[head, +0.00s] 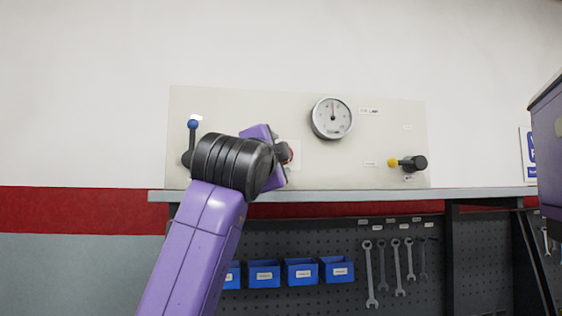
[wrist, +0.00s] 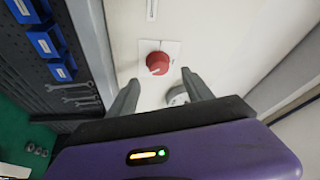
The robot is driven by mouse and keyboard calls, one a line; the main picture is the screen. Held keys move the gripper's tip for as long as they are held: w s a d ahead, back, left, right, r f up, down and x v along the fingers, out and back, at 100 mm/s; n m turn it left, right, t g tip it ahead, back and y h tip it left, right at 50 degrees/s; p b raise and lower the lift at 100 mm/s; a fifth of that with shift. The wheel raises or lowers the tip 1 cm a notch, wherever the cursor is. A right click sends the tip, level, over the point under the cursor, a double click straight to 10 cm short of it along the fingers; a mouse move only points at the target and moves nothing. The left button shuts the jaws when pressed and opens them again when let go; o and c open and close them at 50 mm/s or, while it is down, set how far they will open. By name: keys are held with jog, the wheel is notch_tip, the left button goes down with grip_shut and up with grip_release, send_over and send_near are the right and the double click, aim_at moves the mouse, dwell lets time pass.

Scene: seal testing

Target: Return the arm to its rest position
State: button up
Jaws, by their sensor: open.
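My purple arm rises from the bottom of the head view and bends at a dark ribbed joint in front of the panel (head: 230,110). My gripper is mostly hidden behind that joint there. In the wrist view my gripper (wrist: 160,77) shows two grey fingers spread apart with nothing between them. A red knob (wrist: 157,63) on a white plate shows just beyond the fingertips, between them in the picture. Contact is not visible. In the head view only a sliver of the red knob (head: 291,152) shows beside my wrist.
The panel carries a blue-tipped lever (head: 193,125), a round gauge (head: 332,118) and a yellow-tipped valve handle (head: 393,163). It stands on a grey shelf (head: 480,191). Below are blue bins (head: 300,272) and several wrenches (head: 370,275) on a pegboard. A purple body (head: 548,150) is at the right edge.

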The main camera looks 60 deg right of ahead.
jog(key=shift+v, duration=0.75)
